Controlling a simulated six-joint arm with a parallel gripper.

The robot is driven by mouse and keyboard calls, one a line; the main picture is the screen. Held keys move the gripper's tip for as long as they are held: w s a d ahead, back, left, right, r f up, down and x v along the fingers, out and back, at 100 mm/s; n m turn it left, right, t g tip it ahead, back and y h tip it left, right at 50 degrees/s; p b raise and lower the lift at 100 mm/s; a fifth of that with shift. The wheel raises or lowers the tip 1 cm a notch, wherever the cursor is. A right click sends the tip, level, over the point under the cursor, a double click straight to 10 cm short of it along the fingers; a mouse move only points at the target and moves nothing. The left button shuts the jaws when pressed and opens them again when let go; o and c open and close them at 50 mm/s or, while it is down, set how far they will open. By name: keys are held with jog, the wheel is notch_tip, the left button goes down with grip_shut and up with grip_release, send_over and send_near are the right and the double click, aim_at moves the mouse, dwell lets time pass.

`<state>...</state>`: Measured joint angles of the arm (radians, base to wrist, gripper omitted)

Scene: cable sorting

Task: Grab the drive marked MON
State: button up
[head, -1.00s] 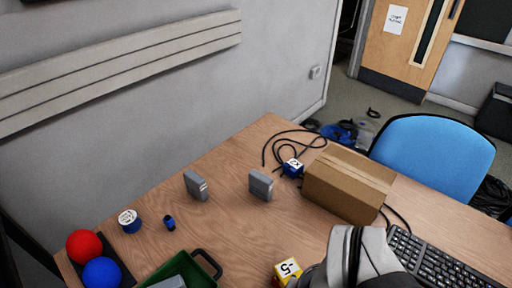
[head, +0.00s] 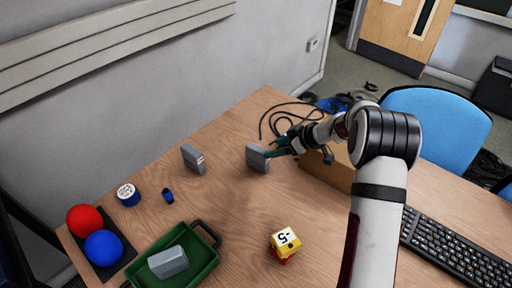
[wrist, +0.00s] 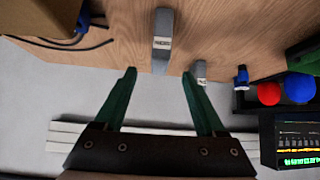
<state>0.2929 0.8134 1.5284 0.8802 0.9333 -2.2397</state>
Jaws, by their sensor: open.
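Two grey drives stand upright on the table in the head view, one on the left (head: 194,159) and one on the right (head: 257,158). In the wrist view the nearer drive (wrist: 163,30) and the farther drive (wrist: 199,72) each carry a white label; I cannot read the lettering surely, so I cannot tell which is MON. My gripper (head: 270,153) is at the right side of the right drive. In the wrist view its green fingers (wrist: 158,75) are spread wide and empty, with the nearer drive just beyond the tips. Whether they touch it cannot be told.
A green tray (head: 205,272) holds a grey block (head: 168,262). A yellow-and-red cube (head: 285,240) lies in front. The cardboard box (head: 335,178) is partly behind my arm. Black cable (head: 275,112), a keyboard (head: 450,250), red ball (head: 84,221) and blue ball (head: 103,246) surround the free tabletop.

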aim_at(252, 155)
jog(key=x, duration=1.3)
jog(key=shift+s+a+f, duration=0.1)
grip_shut()
